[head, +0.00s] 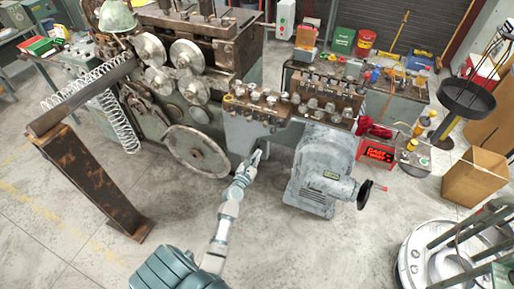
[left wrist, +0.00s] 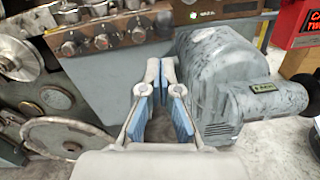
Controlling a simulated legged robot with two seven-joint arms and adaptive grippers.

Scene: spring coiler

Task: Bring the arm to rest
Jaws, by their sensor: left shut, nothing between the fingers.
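My left arm reaches up from the bottom of the head view. Its gripper (head: 257,156) is shut and empty in front of the spring coiler (head: 150,80), near the grey motor housing (head: 322,165). In the left wrist view, the two fingers with blue pads (left wrist: 161,88) point towards the coiler's grey control box (left wrist: 120,65), with the motor housing (left wrist: 222,80) just to the right. I see nothing between the fingers. I cannot tell how far the fingertips are from the machine. My right gripper is not in view.
A handwheel (head: 197,152) is left of my gripper. A rusty stand (head: 98,185) and a coiled spring (head: 118,122) are further left. A cardboard box (head: 476,180) and a round white-rimmed fixture (head: 415,250) are at the right. The front floor is mostly clear.

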